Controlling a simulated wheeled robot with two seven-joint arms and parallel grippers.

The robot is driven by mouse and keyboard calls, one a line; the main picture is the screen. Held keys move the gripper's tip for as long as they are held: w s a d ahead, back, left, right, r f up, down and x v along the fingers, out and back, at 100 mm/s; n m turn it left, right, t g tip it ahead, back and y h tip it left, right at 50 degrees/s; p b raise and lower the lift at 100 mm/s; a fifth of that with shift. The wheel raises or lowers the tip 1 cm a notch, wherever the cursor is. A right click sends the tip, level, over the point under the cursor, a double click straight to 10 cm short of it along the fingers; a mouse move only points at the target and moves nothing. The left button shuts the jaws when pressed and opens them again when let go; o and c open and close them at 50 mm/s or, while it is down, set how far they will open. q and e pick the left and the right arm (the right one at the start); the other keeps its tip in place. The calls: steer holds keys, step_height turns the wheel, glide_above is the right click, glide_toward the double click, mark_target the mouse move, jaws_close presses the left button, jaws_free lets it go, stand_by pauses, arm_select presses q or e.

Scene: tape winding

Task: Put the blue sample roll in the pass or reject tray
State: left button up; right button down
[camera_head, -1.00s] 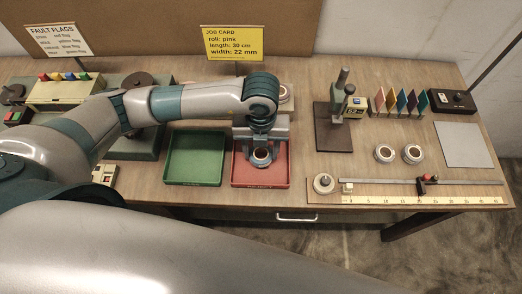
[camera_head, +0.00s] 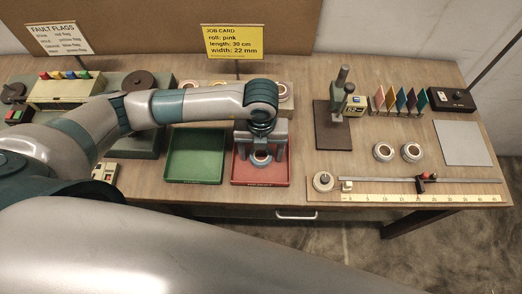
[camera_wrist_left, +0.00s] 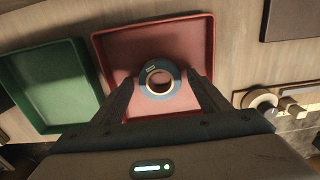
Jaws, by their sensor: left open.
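The blue sample roll (camera_head: 260,158) lies in the red tray (camera_head: 245,181), and the wrist view shows it as a dark blue ring (camera_wrist_left: 158,90) with a pale core and a small label. My left gripper (camera_head: 260,152) is open above the red tray. In the left wrist view its two fingers (camera_wrist_left: 160,92) stand apart on either side of the roll, with a gap to it. The green tray (camera_head: 195,179) is empty, just left of the red one. My right gripper is not in view.
A long ruler (camera_head: 420,198) with a slider lies to the right of the red tray. Two rolls (camera_head: 383,152) sit behind it. A stand on a dark plate (camera_head: 333,140) is at the back right. A rack with several rolls (camera_head: 283,104) stands behind the trays.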

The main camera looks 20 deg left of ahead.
arm_select(q)
steer(key=shift+r, duration=0.15)
steer(key=shift+r, duration=0.4)
step_height(320, 180, up, 11)
steer(key=b, duration=0.3)
steer(key=shift+r, duration=0.15)
stand_by(0.4)
